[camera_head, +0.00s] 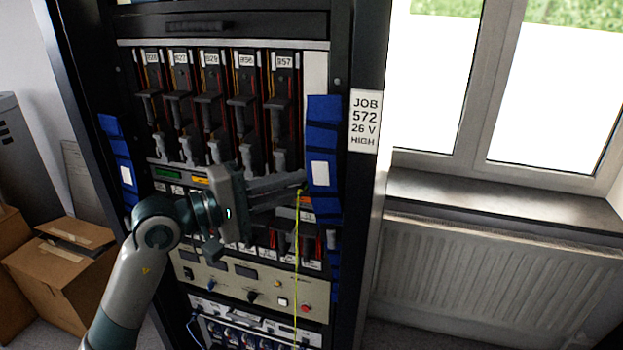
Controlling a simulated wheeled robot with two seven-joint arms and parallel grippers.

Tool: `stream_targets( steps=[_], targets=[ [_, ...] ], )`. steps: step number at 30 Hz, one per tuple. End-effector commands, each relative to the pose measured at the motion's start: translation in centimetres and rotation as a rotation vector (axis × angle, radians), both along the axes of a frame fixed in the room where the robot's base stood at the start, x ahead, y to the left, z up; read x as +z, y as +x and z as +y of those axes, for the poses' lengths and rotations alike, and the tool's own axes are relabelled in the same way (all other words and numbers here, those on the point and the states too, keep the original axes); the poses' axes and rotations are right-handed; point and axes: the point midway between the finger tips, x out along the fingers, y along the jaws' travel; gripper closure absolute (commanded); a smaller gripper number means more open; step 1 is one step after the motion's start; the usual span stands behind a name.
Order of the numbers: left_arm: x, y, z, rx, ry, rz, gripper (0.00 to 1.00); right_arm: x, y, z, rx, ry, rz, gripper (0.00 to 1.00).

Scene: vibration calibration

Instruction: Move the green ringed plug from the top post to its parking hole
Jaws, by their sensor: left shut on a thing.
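My left gripper (300,191) reaches in from the left in front of the rack, its fingers pointing right. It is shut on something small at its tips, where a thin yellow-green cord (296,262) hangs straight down. The held thing is mostly hidden by the fingers, so I cannot make out a green ring on it. I cannot tell the top post or the parking hole apart in this view. My right gripper is not in view.
The black rack (352,215) holds a row of numbered modules (208,100), with a beige control panel (258,283) below. Blue pouches (324,130) hang on its sides. A sign (364,121) reads JOB 572, 26 V, HIGH. Cardboard boxes (68,265) stand left; a radiator (490,275) is right.

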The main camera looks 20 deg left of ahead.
Motion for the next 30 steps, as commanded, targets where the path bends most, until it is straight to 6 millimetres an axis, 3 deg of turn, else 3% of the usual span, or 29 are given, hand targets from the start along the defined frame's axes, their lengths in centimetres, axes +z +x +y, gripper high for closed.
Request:
stream_targets(
  steps=[30],
  targets=[
    [0.00, -0.40, 0.08, 0.002, 0.001, -0.002, 1.00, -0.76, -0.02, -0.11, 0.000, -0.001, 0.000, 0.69]
  ],
)
